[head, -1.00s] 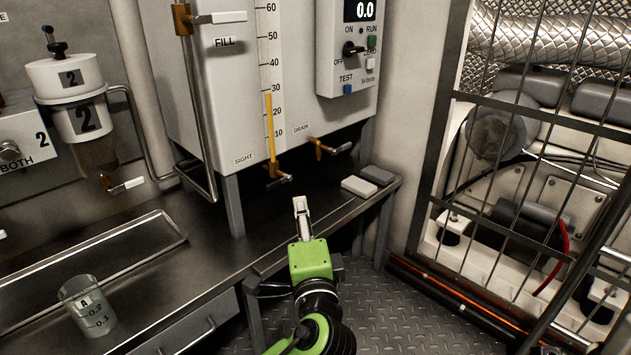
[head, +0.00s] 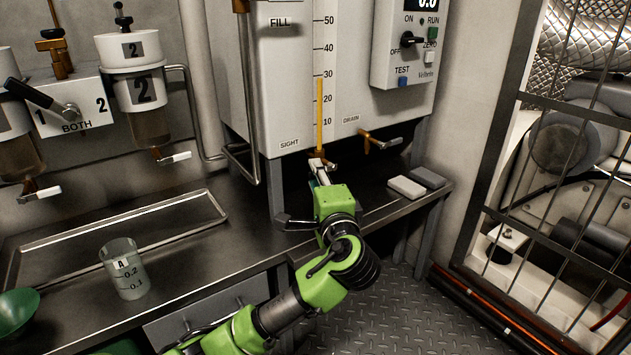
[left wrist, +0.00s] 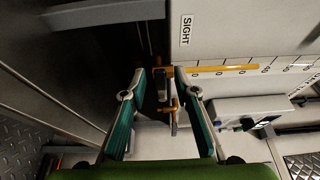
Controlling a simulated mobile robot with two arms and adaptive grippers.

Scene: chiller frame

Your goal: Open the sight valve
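The sight valve (head: 329,164) is a small brass valve at the foot of the sight gauge, under the SIGHT label on the white tank. My left gripper (head: 317,170) is right at it, partly covering its handle in the head view. In the left wrist view my left gripper (left wrist: 167,80) is open, with one finger on each side of the valve (left wrist: 164,85). Whether a finger touches it, I cannot tell. The gauge's yellow column (head: 319,115) stands a little under 30. My right gripper is not in view.
The drain valve (head: 375,138) is close by on the right, with its handle sticking out. Grey and white blocks (head: 407,187) lie on the bench's right end. A vertical pipe (head: 249,90) runs left of the gauge. A beaker (head: 122,268) stands on the bench at left.

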